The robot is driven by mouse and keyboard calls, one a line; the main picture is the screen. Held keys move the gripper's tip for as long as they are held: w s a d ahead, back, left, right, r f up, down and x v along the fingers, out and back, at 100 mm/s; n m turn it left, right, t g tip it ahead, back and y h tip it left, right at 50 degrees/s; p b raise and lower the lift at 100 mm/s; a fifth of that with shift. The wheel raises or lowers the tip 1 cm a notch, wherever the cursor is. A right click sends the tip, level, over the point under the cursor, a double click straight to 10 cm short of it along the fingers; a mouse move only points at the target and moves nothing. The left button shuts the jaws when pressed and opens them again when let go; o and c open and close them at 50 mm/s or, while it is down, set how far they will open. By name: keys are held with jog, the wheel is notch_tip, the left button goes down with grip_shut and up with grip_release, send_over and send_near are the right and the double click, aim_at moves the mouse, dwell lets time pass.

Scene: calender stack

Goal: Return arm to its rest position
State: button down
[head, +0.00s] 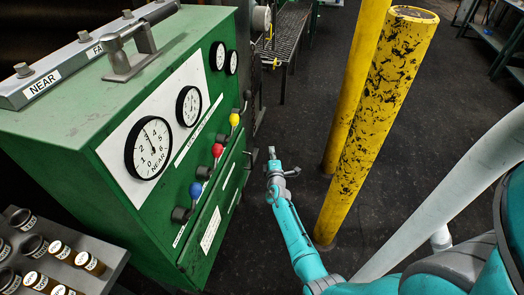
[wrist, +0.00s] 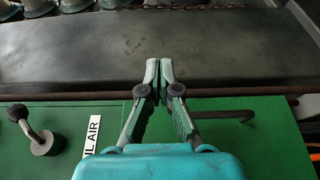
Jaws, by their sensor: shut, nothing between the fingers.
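My gripper (head: 272,153) is at the end of my teal arm, which stretches forward from the lower right in the head view. It hangs over the dark floor, between the green control cabinet and the yellow posts. In the wrist view my gripper (wrist: 160,73) has its two fingertips together with nothing between them. Behind them are a grey plate (wrist: 200,45) and a green panel (wrist: 240,140). I cannot tell how far the fingertips are from these surfaces.
The green cabinet (head: 60,125) with gauges and blue, red and yellow knobs stands left of my arm. Two yellow posts (head: 385,100) (head: 350,85) stand close on its right. A tray of jars (head: 105,262) is at lower left. A knobbed lever (wrist: 38,138) shows in the wrist view.

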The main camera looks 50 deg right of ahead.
jog(key=shift+s+d, duration=0.3)
jog(key=shift+s, duration=0.4)
jog(key=shift+s+d, duration=0.25)
jog(key=shift+s, duration=0.4)
jog(key=s+a+f+m+y, duration=0.15)
jog(key=s+a+f, duration=0.25)
jog(key=a, duration=0.6)
jog(key=s+a+f+m+y, duration=0.1)
jog(key=s+a+f+y, duration=0.25)
jog(key=a, duration=0.55)
jog(key=s+a+r+m+t+y, duration=0.1)
jog(key=s+a+y, duration=0.1)
jog(key=s+a, duration=0.5)
jog(key=s+a+r+y, duration=0.1)
jog(key=s+a, duration=0.4)
jog(key=a, duration=0.4)
jog(key=s+a+r+m+t+y, duration=0.1)
jog(key=s+a+r+m+y, duration=0.15)
jog(key=s+a+r, duration=0.75)
jog(key=s+a+r+m+y, duration=0.1)
jog(key=s+r, duration=0.3)
jog(key=r, duration=0.2)
jog(key=s+a+r+m+y, duration=0.1)
jog(key=s+r+y, duration=0.1)
jog(key=s+r, duration=0.2)
jog(key=shift+s+a+r+t, duration=0.15)
jog(key=shift+s+r+t, duration=0.2)
jog(key=shift+r, duration=1.05)
